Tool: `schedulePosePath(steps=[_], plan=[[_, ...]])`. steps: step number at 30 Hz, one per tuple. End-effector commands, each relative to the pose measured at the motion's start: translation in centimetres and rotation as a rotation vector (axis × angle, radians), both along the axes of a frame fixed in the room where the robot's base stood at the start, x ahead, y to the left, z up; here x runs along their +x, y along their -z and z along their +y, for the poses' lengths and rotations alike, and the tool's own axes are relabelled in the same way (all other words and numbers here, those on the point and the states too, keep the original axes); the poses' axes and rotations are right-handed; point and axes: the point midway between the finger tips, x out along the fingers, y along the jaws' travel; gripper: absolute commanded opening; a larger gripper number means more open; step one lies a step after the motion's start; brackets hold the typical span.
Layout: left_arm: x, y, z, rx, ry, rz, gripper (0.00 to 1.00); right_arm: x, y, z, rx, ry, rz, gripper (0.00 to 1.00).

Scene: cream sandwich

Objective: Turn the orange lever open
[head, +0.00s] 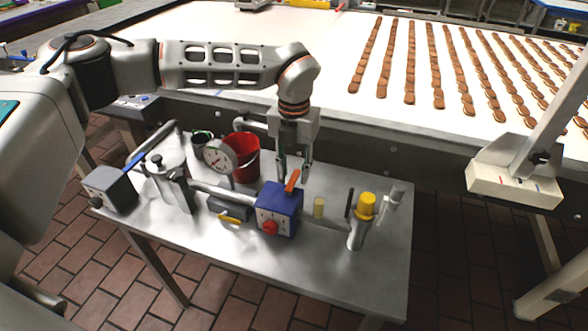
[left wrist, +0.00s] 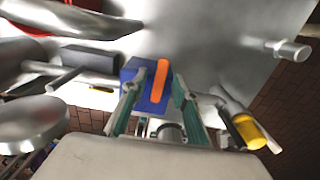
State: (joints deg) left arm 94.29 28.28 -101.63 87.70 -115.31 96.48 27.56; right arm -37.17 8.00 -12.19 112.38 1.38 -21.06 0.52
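The orange lever (head: 292,180) sits on top of a blue box (head: 279,210) with a red knob (head: 270,227) on its front. The box stands on the metal table (head: 330,275). My left gripper (head: 294,176) points down just above the lever. In the left wrist view the gripper (left wrist: 157,90) is open, with its two fingers apart. The orange lever (left wrist: 160,80) shows between the fingers, nearer the right one, and the blue box (left wrist: 146,84) lies beneath. I cannot tell whether a finger touches the lever. My right gripper is not in view.
A round gauge (head: 219,157), pipes and a red bucket (head: 243,158) stand left of the box. The white conveyor (head: 330,90) with rows of biscuits runs behind the table.

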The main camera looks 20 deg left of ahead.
Motion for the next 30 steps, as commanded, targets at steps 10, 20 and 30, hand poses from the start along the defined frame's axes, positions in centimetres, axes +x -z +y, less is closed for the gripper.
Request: schedulePosePath(steps=[10,20,30], plan=[[0.0,0.0,0.0,0.0,0.001,0.0,0.0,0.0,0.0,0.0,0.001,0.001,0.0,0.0],[0.0,-0.1,-0.2,0.0,0.047,0.0,0.0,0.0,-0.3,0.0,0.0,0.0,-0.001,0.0],[-0.2,-0.2,-1.1,0.0,0.281,0.0,0.0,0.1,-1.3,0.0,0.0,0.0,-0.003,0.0]])
